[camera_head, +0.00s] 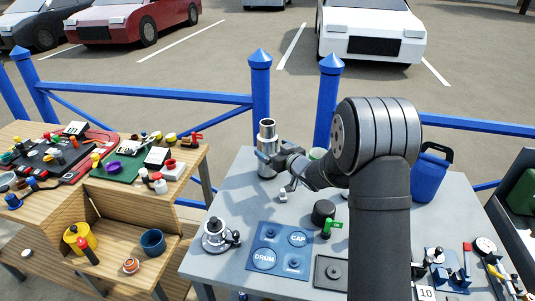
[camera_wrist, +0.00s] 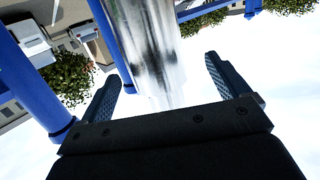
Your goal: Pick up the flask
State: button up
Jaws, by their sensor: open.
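The flask (camera_head: 267,132) is a shiny silver cylinder standing upright at the back left of the grey table. In the wrist view the flask (camera_wrist: 148,45) fills the upper middle as a tilted, reflective column. My gripper (camera_head: 268,157) reaches it from the right at mid-height, and one finger crosses in front of it. In the wrist view my gripper (camera_wrist: 160,76) is open, with the flask in line with the gap between the fingers. I cannot tell whether either finger touches it. Part of the flask's middle is hidden by the gripper.
The grey table (camera_head: 225,190) also holds a blue mat (camera_head: 280,262), a metal pot-like fitting (camera_head: 216,236), a black cylinder (camera_head: 323,211) and a blue canister (camera_head: 430,178). A cluttered wooden bench (camera_head: 125,210) stands at left. Blue railing posts (camera_head: 260,95) rise behind the flask.

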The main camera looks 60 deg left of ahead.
aim_at(272, 137)
jog(key=shift+w+a+f, duration=0.1)
jog(key=shift+a+f, duration=0.1)
jog(key=shift+a, duration=0.65)
jog(key=shift+w+a+f, duration=0.1)
jog(key=shift+a+f, duration=0.1)
jog(key=shift+a, duration=0.65)
jog(key=shift+w+a+f, duration=0.1)
jog(key=shift+a+f, duration=0.1)
jog(key=shift+a, duration=0.65)
jog(key=shift+r, duration=0.1)
jog(key=c, duration=1.4)
jog(key=shift+r, duration=0.1)
jog(key=shift+r, duration=1.95)
jog(key=shift+w+d+r, duration=1.15)
jog(key=shift+d, duration=0.4)
jog(key=shift+w+d+r, duration=1.1)
jog(key=shift+w+d, duration=0.05)
jog(key=shift+d, duration=0.45)
jog(key=shift+w+d+r, duration=1.15)
jog(key=shift+d, duration=0.4)
